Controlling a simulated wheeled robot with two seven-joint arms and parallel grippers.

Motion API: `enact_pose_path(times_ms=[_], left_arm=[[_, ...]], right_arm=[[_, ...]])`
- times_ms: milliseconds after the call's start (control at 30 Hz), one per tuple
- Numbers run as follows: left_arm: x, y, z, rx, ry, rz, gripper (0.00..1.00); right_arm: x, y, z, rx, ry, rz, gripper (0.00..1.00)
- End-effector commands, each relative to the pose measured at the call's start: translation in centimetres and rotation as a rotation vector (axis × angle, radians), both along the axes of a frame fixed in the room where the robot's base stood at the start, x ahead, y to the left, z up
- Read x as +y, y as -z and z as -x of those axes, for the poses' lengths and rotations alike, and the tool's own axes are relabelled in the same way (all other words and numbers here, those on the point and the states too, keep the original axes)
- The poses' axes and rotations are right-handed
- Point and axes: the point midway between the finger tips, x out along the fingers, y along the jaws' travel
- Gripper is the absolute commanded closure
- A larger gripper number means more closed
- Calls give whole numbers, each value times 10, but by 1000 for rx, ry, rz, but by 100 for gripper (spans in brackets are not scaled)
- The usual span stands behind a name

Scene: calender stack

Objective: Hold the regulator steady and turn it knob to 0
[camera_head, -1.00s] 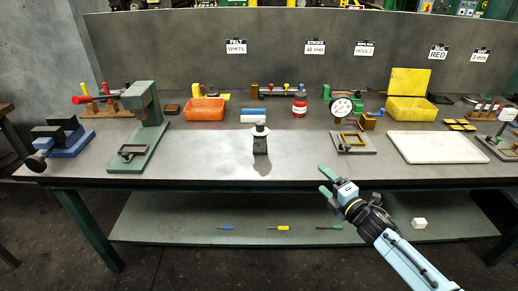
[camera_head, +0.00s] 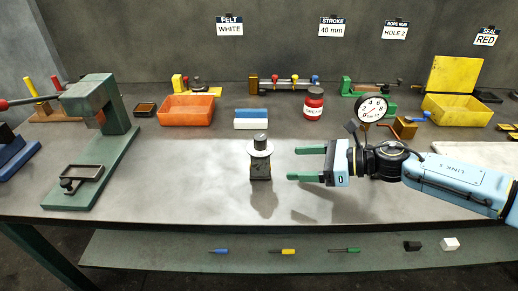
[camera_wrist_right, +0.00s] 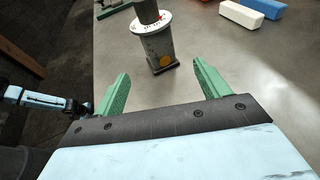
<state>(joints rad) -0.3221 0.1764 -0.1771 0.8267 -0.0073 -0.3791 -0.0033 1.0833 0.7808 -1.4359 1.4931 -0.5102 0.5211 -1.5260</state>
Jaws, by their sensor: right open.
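The regulator (camera_head: 261,167) stands upright on the grey bench near its front middle. It has a dark grey body, a white dial disc (camera_head: 260,149) and a dark knob (camera_head: 260,140) on top. In the right wrist view the regulator (camera_wrist_right: 158,45) is ahead of the fingers, with red and dark marks on the disc and an orange spot low on the body; the marks are too small to read. My right gripper (camera_head: 306,164) is open and empty, just right of the regulator, its green fingers pointing at it without touching. My left gripper is not in view.
An orange bin (camera_head: 187,110), blue and white blocks (camera_head: 251,119) and a red jar (camera_head: 313,103) stand behind the regulator. A green press (camera_head: 98,140) is at left, a round gauge (camera_head: 372,108) behind my right arm. Bench around the regulator is clear.

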Motion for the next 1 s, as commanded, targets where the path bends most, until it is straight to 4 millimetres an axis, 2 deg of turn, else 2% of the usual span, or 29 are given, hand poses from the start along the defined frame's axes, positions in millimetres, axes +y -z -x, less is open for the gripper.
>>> enact_pose_path(times_ms=[67,267,700,1000], left_arm=[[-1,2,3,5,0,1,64],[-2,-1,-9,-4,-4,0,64],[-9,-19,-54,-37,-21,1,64],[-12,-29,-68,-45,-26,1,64]], right_arm=[[1,3,1,-7,-10,10,25],[20,9,-4,-8,-13,10,25],[76,28,-21,-6,-9,9,25],[90,31,-27,-7,-8,9,25]])
